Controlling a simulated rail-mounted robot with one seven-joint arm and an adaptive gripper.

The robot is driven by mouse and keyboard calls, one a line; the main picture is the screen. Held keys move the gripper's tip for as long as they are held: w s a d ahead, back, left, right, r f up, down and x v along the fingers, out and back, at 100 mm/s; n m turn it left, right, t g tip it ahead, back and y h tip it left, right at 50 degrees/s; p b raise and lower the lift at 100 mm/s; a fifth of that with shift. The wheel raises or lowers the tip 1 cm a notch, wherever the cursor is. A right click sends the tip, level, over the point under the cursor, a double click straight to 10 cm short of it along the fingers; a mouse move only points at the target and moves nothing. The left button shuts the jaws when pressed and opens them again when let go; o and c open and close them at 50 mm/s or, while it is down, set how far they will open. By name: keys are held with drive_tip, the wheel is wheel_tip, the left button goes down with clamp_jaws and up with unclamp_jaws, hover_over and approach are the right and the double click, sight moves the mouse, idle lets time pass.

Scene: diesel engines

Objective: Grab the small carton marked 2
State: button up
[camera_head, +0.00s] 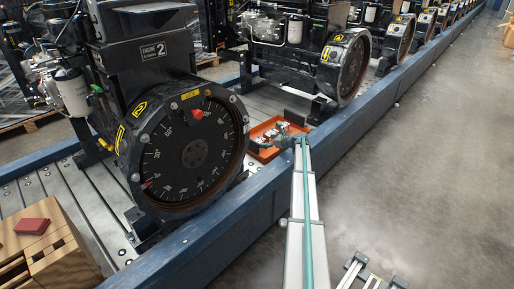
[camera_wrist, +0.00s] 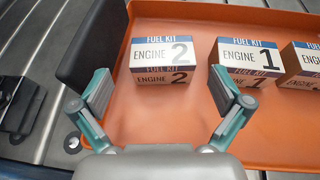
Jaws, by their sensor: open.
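The small carton marked 2 (camera_wrist: 163,50) lies in the orange tray (camera_wrist: 165,20). It is white and tan with a blue "FUEL KIT" band, and "ENGINE 2" shows on its top and front. My gripper (camera_wrist: 161,92) is open and empty, its two fingers spread left and right below the carton in the wrist view. The carton sits ahead of the gap, apart from both fingers. In the head view my gripper (camera_head: 291,141) is over the orange tray (camera_head: 264,154), where the carton labels are too small to read.
A carton marked 1 (camera_wrist: 250,58) lies right of the carton marked 2, close to my right finger. Another carton (camera_wrist: 302,62) is at the right edge. A black block (camera_wrist: 92,45) stands by the tray's left rim. Engine 2 (camera_head: 190,150) stands left of the tray in the head view.

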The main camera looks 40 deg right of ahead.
sight(258, 141)
drive_tip(key=shift+x, duration=0.9)
drive_tip(key=b+x, duration=0.1)
drive_tip(key=x, duration=0.1)
drive_tip(key=b+x, duration=0.1)
drive_tip(key=x, duration=0.1)
drive_tip(key=shift+w+d+f, duration=0.15)
drive_tip(key=shift+w+f, duration=0.05)
drive_tip(key=shift+f, duration=0.15)
drive_tip(key=shift+w+b, duration=0.3)
drive_tip(key=shift+c, duration=0.2)
drive_tip(key=c, duration=1)
drive_tip(key=shift+r, duration=0.1)
